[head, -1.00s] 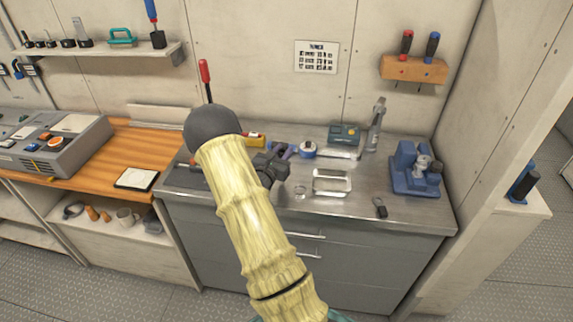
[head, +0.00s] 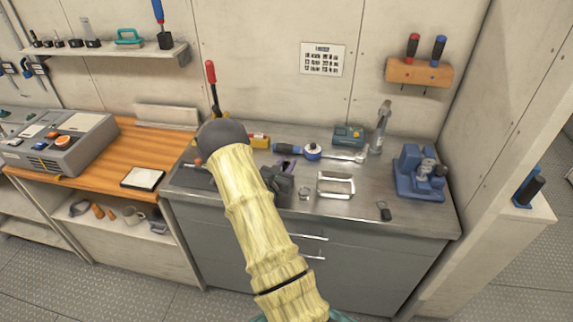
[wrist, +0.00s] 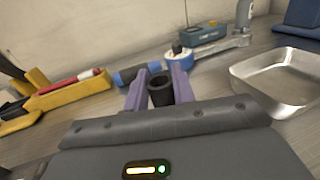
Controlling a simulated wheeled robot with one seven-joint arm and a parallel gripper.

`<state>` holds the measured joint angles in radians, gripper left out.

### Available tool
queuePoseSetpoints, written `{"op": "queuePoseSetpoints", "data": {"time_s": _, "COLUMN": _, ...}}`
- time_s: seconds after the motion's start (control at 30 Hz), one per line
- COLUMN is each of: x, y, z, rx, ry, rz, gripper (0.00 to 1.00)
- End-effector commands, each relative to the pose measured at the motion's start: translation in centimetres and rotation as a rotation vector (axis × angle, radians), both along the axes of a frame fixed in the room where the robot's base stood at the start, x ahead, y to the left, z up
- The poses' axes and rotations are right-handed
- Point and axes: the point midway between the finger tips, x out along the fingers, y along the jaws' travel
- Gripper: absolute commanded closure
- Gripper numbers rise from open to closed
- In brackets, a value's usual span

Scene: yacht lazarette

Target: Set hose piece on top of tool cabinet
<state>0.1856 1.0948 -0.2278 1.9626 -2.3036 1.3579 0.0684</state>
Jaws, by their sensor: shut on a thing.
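The hose piece (wrist: 161,90) is a short black tube with an open top end. My gripper (wrist: 160,88) has purple fingers and is shut on it, one finger on each side. The tool cabinet (head: 367,249) is grey with drawers and a brushed metal top (head: 345,210). In the head view my gripper (head: 286,167) is over the left-centre part of that top, left of a metal tray.
Yellow tools lie at left. The front right is mostly clear.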

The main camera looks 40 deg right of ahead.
Motion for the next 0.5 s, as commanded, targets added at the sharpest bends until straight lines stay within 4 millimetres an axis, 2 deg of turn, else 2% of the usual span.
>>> {"op": "queuePoseSetpoints", "data": {"time_s": 0.17, "x": 0.01, "y": 0.03, "z": -0.42, "rx": 0.000, "ry": 0.001, "rz": 0.001, "gripper": 1.00}}
{"op": "queuePoseSetpoints", "data": {"time_s": 0.2, "x": 0.01, "y": 0.01, "z": -0.29, "rx": 0.000, "ry": 0.001, "rz": 0.000, "gripper": 0.69}}
{"op": "queuePoseSetpoints", "data": {"time_s": 0.3, "x": 0.01, "y": 0.01, "z": -0.27, "rx": 0.000, "ry": 0.001, "rz": 0.000, "gripper": 0.53}}
{"op": "queuePoseSetpoints", "data": {"time_s": 0.5, "x": 0.01, "y": 0.01, "z": -0.25, "rx": 0.000, "ry": 0.001, "rz": 0.000, "gripper": 0.53}}
